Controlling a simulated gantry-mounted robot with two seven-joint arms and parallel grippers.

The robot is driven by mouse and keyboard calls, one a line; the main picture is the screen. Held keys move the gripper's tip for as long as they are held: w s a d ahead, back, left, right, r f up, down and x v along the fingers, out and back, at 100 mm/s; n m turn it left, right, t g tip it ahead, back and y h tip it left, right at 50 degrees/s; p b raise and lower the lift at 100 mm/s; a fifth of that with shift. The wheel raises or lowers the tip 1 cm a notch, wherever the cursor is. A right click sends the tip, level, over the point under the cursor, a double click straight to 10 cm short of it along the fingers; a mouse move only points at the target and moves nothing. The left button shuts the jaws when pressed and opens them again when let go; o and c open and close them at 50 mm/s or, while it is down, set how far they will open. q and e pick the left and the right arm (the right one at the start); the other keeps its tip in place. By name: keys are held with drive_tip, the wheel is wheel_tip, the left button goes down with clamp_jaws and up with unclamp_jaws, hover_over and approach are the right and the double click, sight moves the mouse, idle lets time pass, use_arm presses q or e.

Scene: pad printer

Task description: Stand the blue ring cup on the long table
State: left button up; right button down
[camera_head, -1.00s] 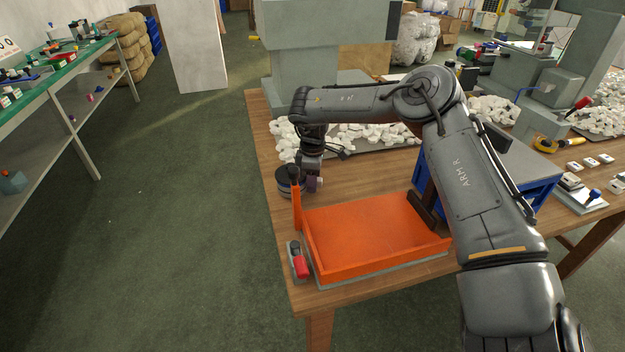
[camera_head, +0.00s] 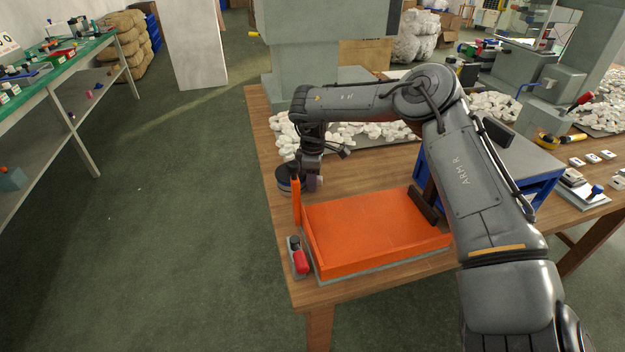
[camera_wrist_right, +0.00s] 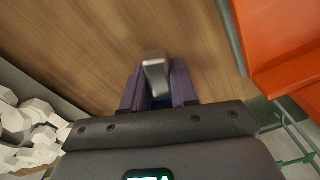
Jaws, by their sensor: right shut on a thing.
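My right gripper (camera_head: 313,184) is low over the near left part of the long wooden table (camera_head: 350,178), just behind the orange tray. My left gripper is not in view.
A round dark-topped thing (camera_head: 287,180) stands left of the gripper, close to it. The orange tray (camera_head: 375,232) with its upright post is in front. White lumps (camera_head: 375,134) lie behind. A blue-sided box (camera_head: 535,188) is at right. Bare wood lies between gripper and lumps.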

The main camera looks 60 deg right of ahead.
drive_tip(key=shift+f+b, duration=0.3)
drive_tip(key=shift+f, duration=0.05)
idle(0.3)
drive_tip(key=c, duration=0.8)
unclamp_jaws()
drive_tip(key=shift+r+p, duration=0.6)
drive_tip(key=shift+r, duration=0.2)
drive_tip(key=shift+r+p, duration=1.55)
drive_tip(key=shift+r, duration=0.7)
